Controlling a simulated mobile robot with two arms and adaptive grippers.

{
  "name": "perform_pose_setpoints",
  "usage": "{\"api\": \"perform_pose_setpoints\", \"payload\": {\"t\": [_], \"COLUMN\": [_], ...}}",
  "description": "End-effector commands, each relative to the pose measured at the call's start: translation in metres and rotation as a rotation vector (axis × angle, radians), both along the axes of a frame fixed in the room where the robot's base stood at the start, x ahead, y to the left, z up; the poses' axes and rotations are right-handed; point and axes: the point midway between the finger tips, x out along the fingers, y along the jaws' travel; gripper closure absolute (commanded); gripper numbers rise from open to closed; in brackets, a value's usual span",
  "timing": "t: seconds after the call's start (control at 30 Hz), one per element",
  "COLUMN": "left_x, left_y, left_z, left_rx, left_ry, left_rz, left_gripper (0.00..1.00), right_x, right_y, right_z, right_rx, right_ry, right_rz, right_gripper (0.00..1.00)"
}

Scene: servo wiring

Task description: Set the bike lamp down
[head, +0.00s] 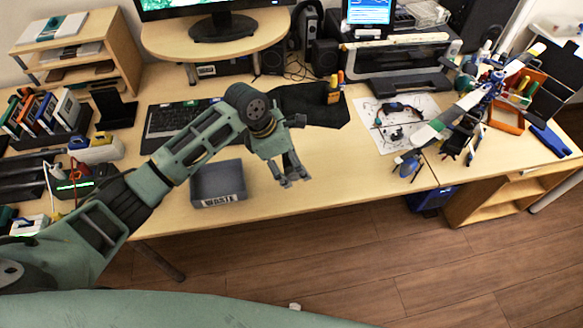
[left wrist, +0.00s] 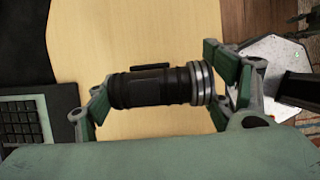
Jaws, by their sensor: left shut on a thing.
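The bike lamp (left wrist: 150,87) is a black cylinder with silver rings at its right end, seen in the left wrist view. It lies crosswise between the two fingers of my left gripper (left wrist: 160,95), which is shut on it. The pale wooden desk top (left wrist: 130,40) shows behind the lamp. In the head view my left gripper (head: 290,180) points down over the desk near its front edge, right of the grey waste tray. The lamp cannot be made out in the head view. My right gripper is not in view.
The grey waste tray (head: 218,184) stands near the front edge. A keyboard (head: 178,122) and a black mat (head: 310,103) lie behind. Bare desk lies right of my left gripper.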

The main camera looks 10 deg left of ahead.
Motion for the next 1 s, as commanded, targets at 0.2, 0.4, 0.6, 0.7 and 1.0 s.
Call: {"api": "perform_pose_setpoints", "payload": {"t": [0.2,0.4,0.6,0.7,1.0], "left_x": [0.001,0.001,0.001,0.001,0.001], "left_y": [0.002,0.002,0.001,0.001,0.002], "left_z": [-0.025,-0.041,-0.041,-0.043,-0.043], "left_rx": [0.001,0.0,0.001,-0.001,0.001], "left_ry": [0.002,-0.001,-0.002,-0.001,0.0], "left_rz": [0.0,-0.002,-0.001,-0.001,-0.001], "left_gripper": [0.56,0.56,0.56,0.56,0.05], "right_x": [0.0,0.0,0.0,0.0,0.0], "right_y": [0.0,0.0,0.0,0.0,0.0], "right_z": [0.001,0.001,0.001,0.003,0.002], "right_rx": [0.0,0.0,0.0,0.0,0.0], "right_ry": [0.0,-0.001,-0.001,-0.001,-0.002], "right_rz": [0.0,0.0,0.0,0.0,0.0], "right_gripper": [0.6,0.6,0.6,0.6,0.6]}}
